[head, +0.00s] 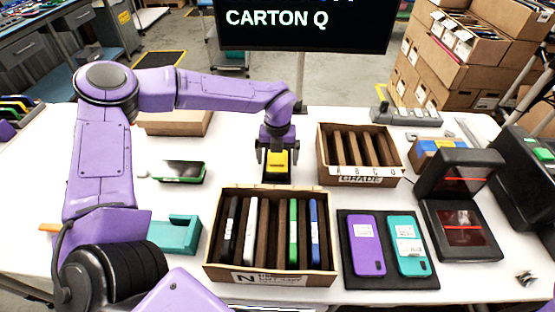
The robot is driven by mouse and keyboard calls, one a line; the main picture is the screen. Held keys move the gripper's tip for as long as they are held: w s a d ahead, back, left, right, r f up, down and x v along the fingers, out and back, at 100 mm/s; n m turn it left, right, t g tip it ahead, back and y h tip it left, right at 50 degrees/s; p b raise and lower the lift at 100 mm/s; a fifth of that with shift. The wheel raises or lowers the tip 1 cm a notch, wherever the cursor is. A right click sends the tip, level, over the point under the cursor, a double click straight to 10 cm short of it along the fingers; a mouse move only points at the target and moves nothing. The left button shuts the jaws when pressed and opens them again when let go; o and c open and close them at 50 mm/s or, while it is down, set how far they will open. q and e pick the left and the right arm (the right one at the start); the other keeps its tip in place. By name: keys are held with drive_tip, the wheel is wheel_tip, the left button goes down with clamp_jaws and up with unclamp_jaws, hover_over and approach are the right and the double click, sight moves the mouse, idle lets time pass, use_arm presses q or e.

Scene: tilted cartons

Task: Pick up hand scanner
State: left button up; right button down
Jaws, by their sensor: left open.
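The hand scanner (277,162) looks like the small yellow piece in a black stand or body, upright on the table behind the open carton. My left gripper (277,150) points straight down right over its top, with its fingers at or around the yellow part. The fingers are dark and small here, and I cannot tell whether they touch it. The jaws are open. My right gripper is not in view.
A carton (270,279) marked N with upright phones stands in front; a slotted carton (361,178) stands behind right. A black mat (388,280) holds purple and teal phones. A black device with red lines (462,228) stands right. A phone (178,171) lies left, near a teal holder (178,236).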

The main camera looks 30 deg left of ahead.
use_arm(q)
drive_tip(key=shift+r, duration=0.1)
drive_tip(key=c, duration=1)
drive_tip(key=shift+c, duration=0.2)
